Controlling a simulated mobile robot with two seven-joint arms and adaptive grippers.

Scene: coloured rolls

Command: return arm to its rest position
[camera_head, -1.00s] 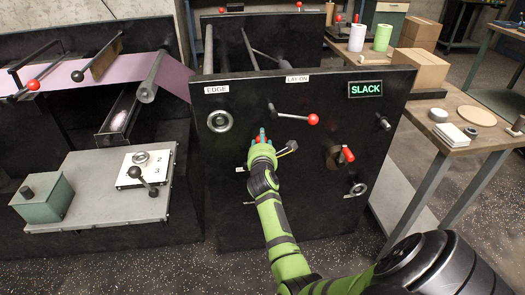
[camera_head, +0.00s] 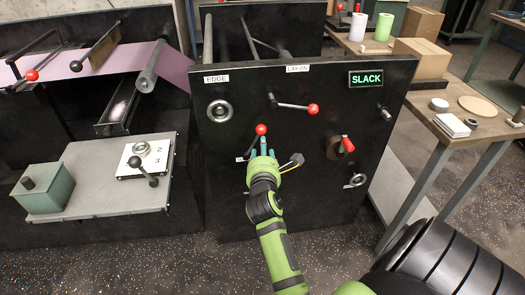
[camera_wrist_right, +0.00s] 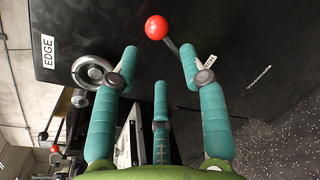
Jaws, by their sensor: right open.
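My right arm is green and black and reaches up from the bottom right in the head view. Its gripper (camera_head: 263,152) is in front of the black machine panel (camera_head: 225,190), just below a lever with a red ball knob (camera_head: 261,129). In the right wrist view the teal fingers (camera_wrist_right: 160,95) are spread open with nothing between them. The red knob (camera_wrist_right: 156,27) shows beyond the fingertips there, apart from them. My left gripper does not show.
The panel also carries a handwheel (camera_head: 219,111), a red-knobbed lever (camera_head: 312,109), a red handle (camera_head: 347,144) and a lit SLACK sign (camera_head: 366,78). A grey control table (camera_head: 90,160) stands left. A wooden bench (camera_head: 455,100) with boxes and rolls stands right. Speckled floor lies in front.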

